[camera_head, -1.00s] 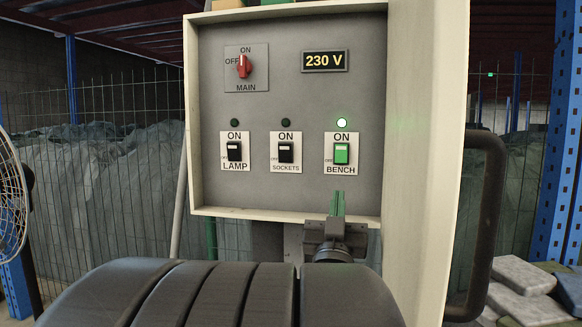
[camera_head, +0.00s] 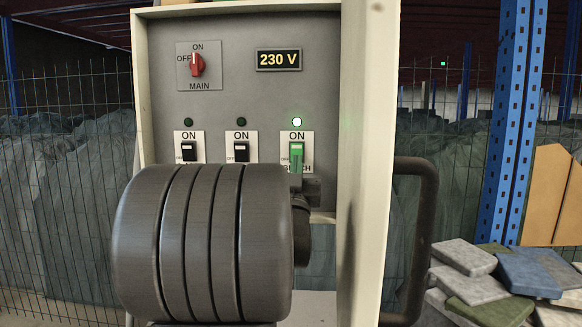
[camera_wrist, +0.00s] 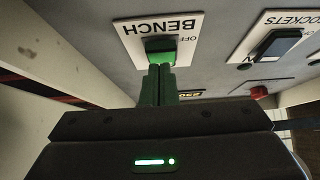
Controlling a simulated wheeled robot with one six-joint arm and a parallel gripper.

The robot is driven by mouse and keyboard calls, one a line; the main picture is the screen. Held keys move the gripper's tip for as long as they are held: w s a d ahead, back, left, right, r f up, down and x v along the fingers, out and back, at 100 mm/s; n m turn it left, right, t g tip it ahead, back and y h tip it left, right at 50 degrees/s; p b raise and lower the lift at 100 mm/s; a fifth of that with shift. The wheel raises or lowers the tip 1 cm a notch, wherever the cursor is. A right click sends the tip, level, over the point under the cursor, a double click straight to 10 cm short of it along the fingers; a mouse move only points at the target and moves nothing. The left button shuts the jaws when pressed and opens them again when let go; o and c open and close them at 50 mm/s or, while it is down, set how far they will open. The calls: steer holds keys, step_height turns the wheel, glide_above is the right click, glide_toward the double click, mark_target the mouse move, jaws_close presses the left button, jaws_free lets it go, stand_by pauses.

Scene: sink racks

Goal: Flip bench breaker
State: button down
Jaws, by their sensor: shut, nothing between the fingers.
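The bench breaker (camera_head: 297,148) is a green rocker on a white plate at the panel's lower right. Its round indicator (camera_head: 297,122) glows bright above it. My gripper (camera_head: 296,170) is shut and empty, its green fingertips just in front of the breaker's lower part and over part of the BENCH label. In the wrist view the picture is upside down; the breaker (camera_wrist: 160,46) shows at the tips of my closed fingers (camera_wrist: 160,70). I cannot tell whether they touch. My arm hides the lower panel.
The lamp breaker (camera_head: 189,151) and sockets breaker (camera_head: 241,152) are black, with dark indicators. A red main knob (camera_head: 197,65) and a 230 V display (camera_head: 278,60) sit above. The box's side wall (camera_head: 368,150) stands right of my gripper, with a dark pipe handle (camera_head: 420,230) beyond.

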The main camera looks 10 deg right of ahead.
steer(key=shift+w+d, duration=0.1)
steer(key=shift+w, duration=0.15)
steer(key=shift+f, duration=0.1)
steer(key=b, duration=0.2)
steer(key=shift+w+t+b, duration=0.2)
steer(key=shift+t+b, duration=0.1)
steer(key=shift+b, duration=0.05)
steer(key=shift+f, duration=0.15)
